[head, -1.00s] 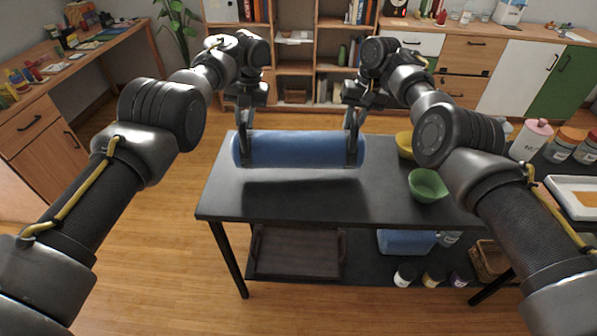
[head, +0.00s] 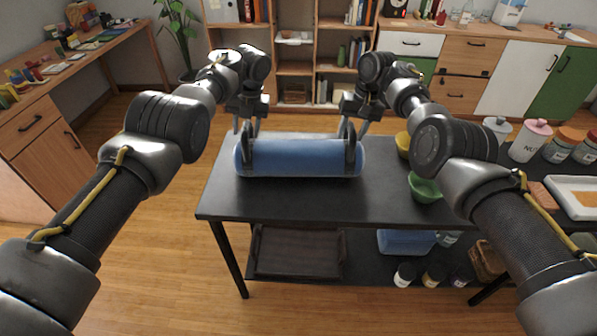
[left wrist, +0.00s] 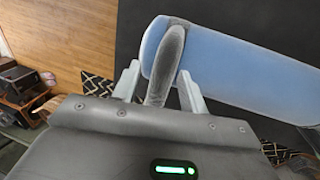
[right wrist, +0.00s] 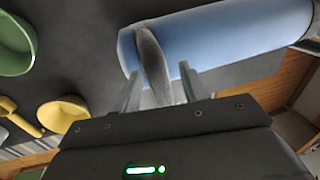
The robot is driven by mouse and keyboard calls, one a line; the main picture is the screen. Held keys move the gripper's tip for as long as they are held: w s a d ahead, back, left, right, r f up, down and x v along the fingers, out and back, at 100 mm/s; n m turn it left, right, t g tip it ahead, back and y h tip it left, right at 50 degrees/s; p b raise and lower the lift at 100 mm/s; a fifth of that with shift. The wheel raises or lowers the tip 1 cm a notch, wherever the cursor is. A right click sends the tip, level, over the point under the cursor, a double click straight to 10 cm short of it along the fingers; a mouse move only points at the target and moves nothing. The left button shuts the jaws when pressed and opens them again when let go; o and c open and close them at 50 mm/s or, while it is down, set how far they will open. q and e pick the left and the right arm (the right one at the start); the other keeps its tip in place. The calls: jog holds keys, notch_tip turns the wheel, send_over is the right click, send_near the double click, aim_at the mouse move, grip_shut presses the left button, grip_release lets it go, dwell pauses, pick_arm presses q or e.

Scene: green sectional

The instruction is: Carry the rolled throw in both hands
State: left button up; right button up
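The rolled throw (head: 300,158) is a blue roll lying crosswise on the dark table (head: 300,205), with a dark strap loop near each end. It appears to rest on the tabletop. My left gripper (head: 246,132) is above its left end; in the left wrist view the fingers stand apart on either side of the strap (left wrist: 166,62), with gaps. My right gripper (head: 355,132) is above its right end; in the right wrist view the fingers are spread around the other strap (right wrist: 152,62). The roll's far side is hidden in the head view.
A green bowl (head: 425,188) and a yellow bowl (head: 403,144) stand just right of the throw. Jars and a white tray (head: 575,192) are further right. The table's front and left are clear. A dark tray (head: 298,250) lies on the lower shelf.

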dwell(0.3)
pick_arm(q)
notch_tip(320, 180, up, 12)
jog(key=d, duration=0.2)
jog(key=shift+d+f, duration=0.15)
pick_arm(e)
notch_tip(320, 180, up, 12)
jog(key=d, duration=0.2)
jog(key=shift+d+f, duration=0.15)
pick_arm(q)
jog(key=shift+w, duration=0.1)
pick_arm(e)
jog(key=shift+w, duration=0.1)
dwell(0.4)
